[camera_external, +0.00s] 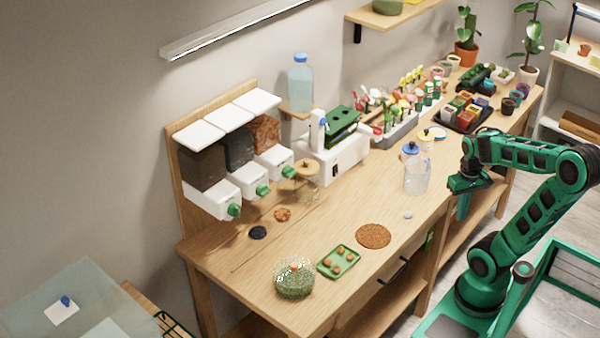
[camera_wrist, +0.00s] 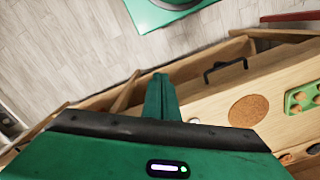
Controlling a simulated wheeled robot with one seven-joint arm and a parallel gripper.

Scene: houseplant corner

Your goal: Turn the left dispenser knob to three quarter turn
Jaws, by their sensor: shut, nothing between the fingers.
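The dispenser hangs at the back left of the wooden bench in the external view, with three bins under white lids. Its left knob (camera_external: 234,210) is green and sits on the front of the left white outlet, under the bin of brown material. A middle knob (camera_external: 263,190) and a right knob (camera_external: 288,172) look alike. How far the left knob is turned is too small to tell. My gripper (camera_external: 463,208) is shut and empty, pointing down by the bench's front edge, far right of the knobs. Its fingers (camera_wrist: 160,98) show in the wrist view, with no knob there.
On the bench are a glass terrarium (camera_external: 294,279), a green tray (camera_external: 339,262), a round cork mat (camera_external: 373,236) and a clear jug (camera_external: 416,176). A dark pile (camera_external: 258,232) and a brown pile (camera_external: 282,214) lie below the dispenser. Bare wood lies between.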

